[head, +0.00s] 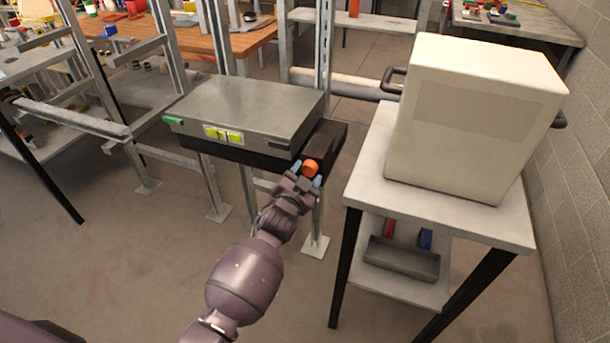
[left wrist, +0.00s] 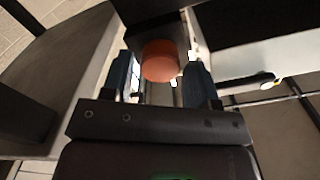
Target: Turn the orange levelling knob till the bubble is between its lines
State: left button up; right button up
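The orange levelling knob (head: 311,166) sits at the front right end of the dark base under a grey flat box (head: 250,108). A yellow-green level vial (head: 223,134) is on the box's front face; its bubble and lines are too small to read. My left gripper (head: 306,175) is at the knob, with its blue fingertips on either side. In the left wrist view the knob (left wrist: 160,60) shows between the two fingers, with a slim gap at its left side; the fingers look open around it. My right gripper is in neither view.
A white table (head: 440,215) with a large cream box (head: 475,115) stands close to the right of the knob. Its lower shelf holds a grey tray (head: 402,258). Metal posts stand behind and below the grey box. The floor in front is clear.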

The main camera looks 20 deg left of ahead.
pick_arm(q)
jog(key=shift+o, duration=0.9)
jog(key=shift+s, duration=0.1)
jog(key=shift+s, duration=0.3)
jog(key=s+p, duration=0.1)
jog(key=s, duration=0.9)
jog(key=shift+a+p, duration=0.2)
jog(key=shift+p, duration=0.1)
